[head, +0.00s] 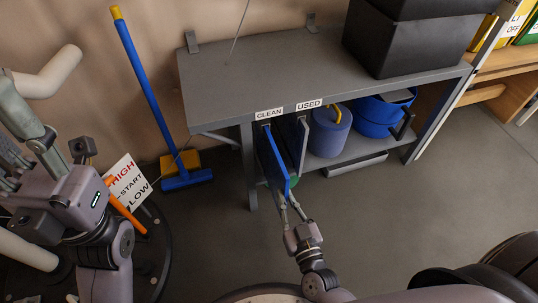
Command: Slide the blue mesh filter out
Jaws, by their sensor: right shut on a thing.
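The blue mesh filter (272,158) stands upright on edge in the slot under the CLEAN label (269,114), below the grey bench top. My right gripper (290,203) is at the filter's lower front edge and is shut on it; the fingertips partly cover that corner.
The grey bench (235,72) has a leg (249,168) left of the filter. A blue broom (143,75) leans on the wall. The floor in front is clear.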

